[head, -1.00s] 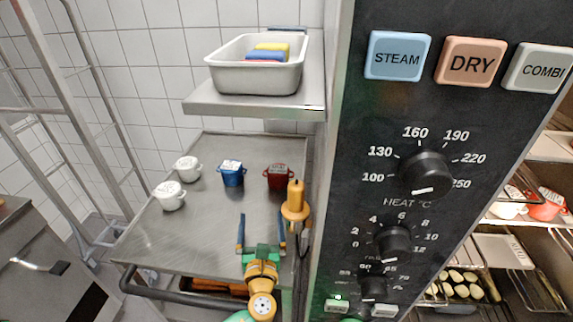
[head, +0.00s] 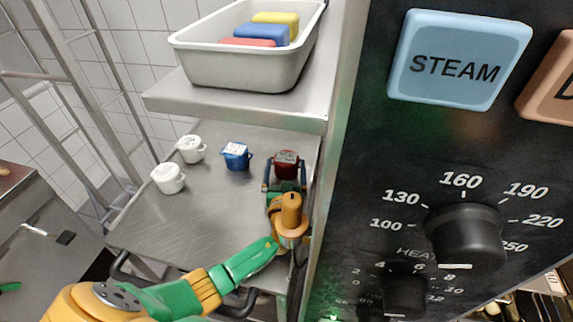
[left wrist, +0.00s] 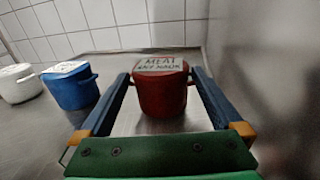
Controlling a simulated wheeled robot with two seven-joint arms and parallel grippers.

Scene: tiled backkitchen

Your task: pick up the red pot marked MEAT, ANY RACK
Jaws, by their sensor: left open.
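The red pot (head: 287,163) stands upright at the back right of the steel table, near the oven's side. In the left wrist view the red pot (left wrist: 162,95) shows a lid label reading MEAT, ANY RACK. My left gripper (head: 286,187) is open, with its blue fingers reaching on both sides of the pot. In the left wrist view the fingers of the left gripper (left wrist: 160,90) stand to the left and right of the pot, with small gaps visible. My right gripper is not in view.
A blue pot (head: 236,156) stands left of the red one, and two white pots (head: 168,178) stand farther left. A steel shelf (head: 235,106) with a grey tub (head: 240,68) of coloured blocks overhangs the table. The oven panel (head: 400,160) closes off the right side.

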